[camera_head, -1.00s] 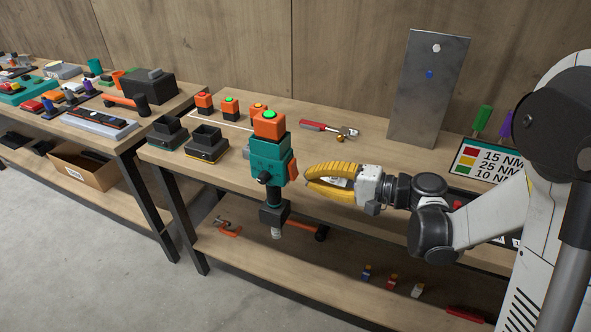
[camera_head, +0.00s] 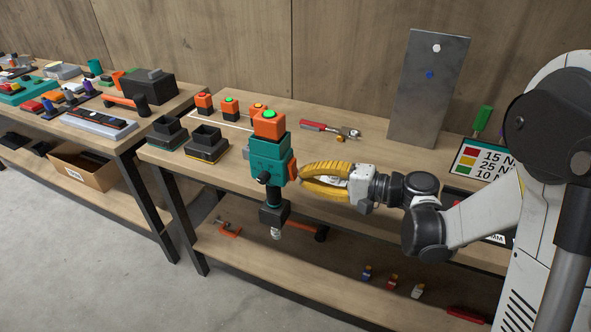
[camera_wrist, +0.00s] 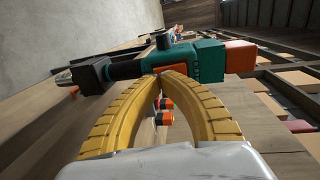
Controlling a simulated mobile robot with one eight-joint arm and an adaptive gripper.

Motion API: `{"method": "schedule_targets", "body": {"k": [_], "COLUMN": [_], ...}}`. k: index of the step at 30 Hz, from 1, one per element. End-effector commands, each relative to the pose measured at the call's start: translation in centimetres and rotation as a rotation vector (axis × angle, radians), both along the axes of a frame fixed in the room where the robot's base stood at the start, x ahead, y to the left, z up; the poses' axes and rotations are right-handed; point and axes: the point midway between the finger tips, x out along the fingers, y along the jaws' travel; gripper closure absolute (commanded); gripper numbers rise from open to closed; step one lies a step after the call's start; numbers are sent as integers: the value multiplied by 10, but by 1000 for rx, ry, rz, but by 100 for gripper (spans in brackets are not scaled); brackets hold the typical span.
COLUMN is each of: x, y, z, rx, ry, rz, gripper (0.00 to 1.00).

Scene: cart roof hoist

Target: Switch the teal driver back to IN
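The teal driver (camera_head: 266,165) is upright in front of the bench edge, its bit pointing down. It has an orange battery with a green top (camera_head: 269,122), a dark knob on its front and an orange tab (camera_head: 293,170) on its right side. My gripper (camera_head: 301,178) is at the driver's right side, its yellow fingertips beside the orange tab. In the wrist view, the fingertips (camera_wrist: 167,73) converge against or just short of the driver's teal body (camera_wrist: 185,60); contact is unclear. The fingers look closed with nothing between them. The IN marking is not readable.
Chargers (camera_head: 205,142) and orange batteries (camera_head: 230,106) stand on the bench behind the driver. A red-handled wrench (camera_head: 328,129) and an upright metal plate (camera_head: 430,88) are farther back. A torque sign (camera_head: 487,160) is at right. A lower shelf (camera_head: 330,262) lies below; open floor is at left.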

Motion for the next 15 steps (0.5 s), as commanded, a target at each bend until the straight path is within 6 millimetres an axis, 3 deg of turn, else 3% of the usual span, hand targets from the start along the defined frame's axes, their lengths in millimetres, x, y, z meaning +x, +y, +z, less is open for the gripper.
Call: {"method": "schedule_targets", "body": {"k": [15], "x": [3], "y": [7], "z": [-1], "rx": [0], "ry": [0], "rz": [0], "gripper": [100]}}
